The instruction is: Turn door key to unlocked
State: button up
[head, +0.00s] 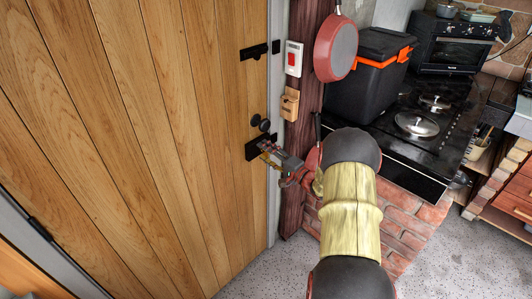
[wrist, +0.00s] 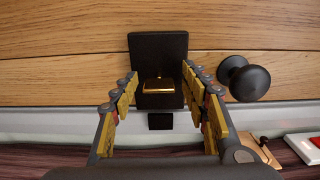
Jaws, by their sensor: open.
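A gold key (wrist: 163,86) shows in the wrist view, at the front of a black lock (wrist: 158,47) on the wooden door (head: 170,110). In the head view the lock (head: 250,149) is near the door's right edge, below a round black knob, and my gripper hides the key. My gripper (head: 268,152) is at the lock. In the wrist view my gripper (wrist: 160,82) is open, one finger on each side of the key, with gaps showing between the fingers and the key. I cannot tell the key's exact angle.
The round black knob (wrist: 245,79) is just right of my right finger in the wrist view. A black bolt (head: 254,51) is higher on the door. A wall switch (head: 293,58), a hanging pan (head: 335,48) and a stove (head: 420,125) are to the right.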

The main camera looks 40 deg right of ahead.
jog(key=s, duration=1.2)
jog(key=shift+d, duration=0.45)
